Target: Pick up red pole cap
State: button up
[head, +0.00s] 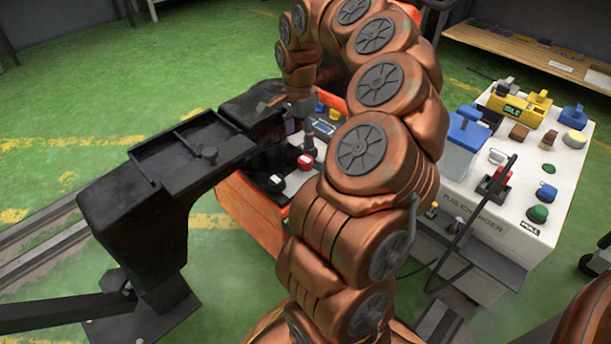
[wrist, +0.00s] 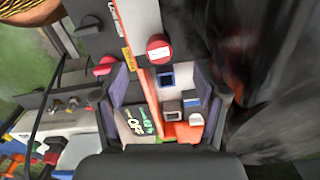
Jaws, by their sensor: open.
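The red pole cap (head: 305,162) sits on the battery area inside the orange vehicle body in the head view. In the wrist view a round red cap with a white label (wrist: 158,50) lies just beyond the fingertips, near the middle. My gripper (head: 309,138) hangs close to the red cap in the head view, partly hidden by my arm. In the wrist view its two fingers (wrist: 162,85) are spread apart with nothing held between them. A black cap (head: 276,182) sits left of the red one.
A dark arm-like frame (head: 190,155) reaches over the orange body (head: 250,212) from the left. A white charger cart (head: 560,195) with knobs, a red-handled part (head: 497,174) and a cable stands right. A shelf (head: 530,50) stands behind. Green floor is open at upper left.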

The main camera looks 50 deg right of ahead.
aim_at(305, 159)
jog(key=shift+s+d+f+m+b, duration=0.2)
jog(key=shift+d+f+m+b, duration=0.15)
jog(key=shift+d+f, duration=0.65)
jog(key=shift+a+f, duration=0.1)
jog(key=shift+f, duration=0.3)
jog(key=shift+f+b, duration=1.8)
jog(key=shift+f, duration=1.75)
jog(key=shift+c, duration=0.3)
jog(key=c, duration=0.9)
